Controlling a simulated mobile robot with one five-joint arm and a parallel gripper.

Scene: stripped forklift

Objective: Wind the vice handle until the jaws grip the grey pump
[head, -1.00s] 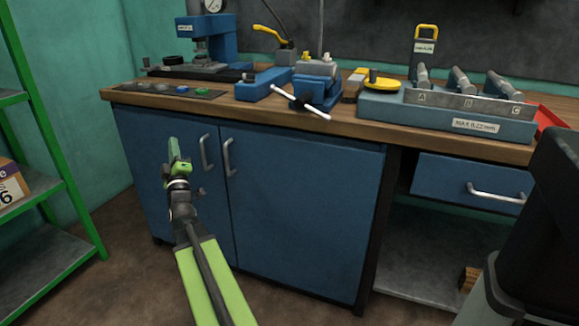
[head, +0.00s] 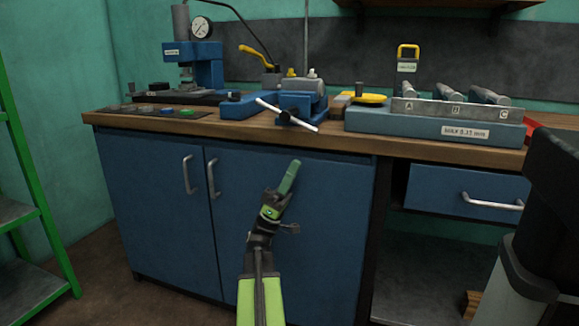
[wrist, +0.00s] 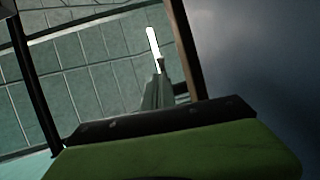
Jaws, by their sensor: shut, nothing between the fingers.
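The blue vice (head: 303,103) sits at the front of the bench top. Its white bar handle (head: 303,123) sticks out over the front edge, slanting down to the right around a dark hub. The grey pump (head: 300,85), with small fittings on top, sits at the vice; I cannot tell whether the jaws touch it. My gripper (head: 289,177) is shut and empty, in front of the blue cabinet door, below the handle and apart from it. Its fingers (wrist: 160,88) show in the wrist view, pointing up past the bench edge; vice and pump cannot be made out there.
The wooden bench edge (head: 230,128) overhangs the blue cabinet doors (head: 320,220). A press with a gauge (head: 195,60) stands at the left, a blue-grey block marked A, B, C (head: 430,122) at the right. A green shelf (head: 40,210) stands far left. Floor before the doors looks clear.

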